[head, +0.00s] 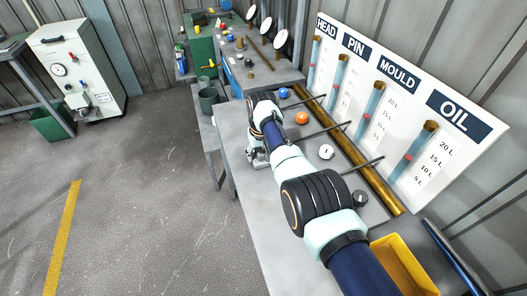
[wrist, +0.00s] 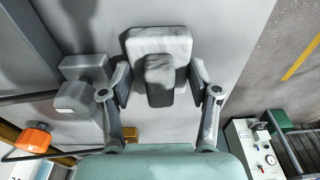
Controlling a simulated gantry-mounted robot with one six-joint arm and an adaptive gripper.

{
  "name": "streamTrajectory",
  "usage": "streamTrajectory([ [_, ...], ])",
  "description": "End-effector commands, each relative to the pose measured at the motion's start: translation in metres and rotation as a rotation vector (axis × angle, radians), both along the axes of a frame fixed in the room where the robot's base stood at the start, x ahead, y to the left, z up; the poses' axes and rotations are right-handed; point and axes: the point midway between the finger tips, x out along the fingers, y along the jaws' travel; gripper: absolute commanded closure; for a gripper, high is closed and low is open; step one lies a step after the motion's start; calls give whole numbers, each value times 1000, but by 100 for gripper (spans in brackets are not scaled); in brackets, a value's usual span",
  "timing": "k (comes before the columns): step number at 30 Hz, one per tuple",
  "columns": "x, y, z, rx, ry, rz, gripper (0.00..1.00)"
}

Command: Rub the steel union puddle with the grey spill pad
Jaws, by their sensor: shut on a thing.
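In the wrist view my gripper (wrist: 160,82) is shut on the grip block of the grey spill pad (wrist: 160,42). The pad has a pale, wide, flat part beyond the fingertips and a darker block between them. It is over the grey bench top (wrist: 228,30); I cannot tell whether it touches it. In the head view my gripper (head: 257,155) is at the left edge of the bench, mostly hidden by my arm, and the pad cannot be made out. I cannot make out the steel union puddle in either view.
A grey blocky fitting (wrist: 83,92) stands close left of my gripper, with an orange knob (wrist: 33,138) nearer. A yellow bin (head: 405,262) sits lower right.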

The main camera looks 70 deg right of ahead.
Motion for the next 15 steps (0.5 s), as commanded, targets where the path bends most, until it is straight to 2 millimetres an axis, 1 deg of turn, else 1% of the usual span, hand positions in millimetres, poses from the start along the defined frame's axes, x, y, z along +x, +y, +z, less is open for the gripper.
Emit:
streamTrajectory([
  [5, 9, 7, 0, 0, -1, 3, 94],
  [12, 27, 22, -2, 0, -2, 3, 94],
  [15, 29, 24, -2, 0, -2, 2, 94],
])
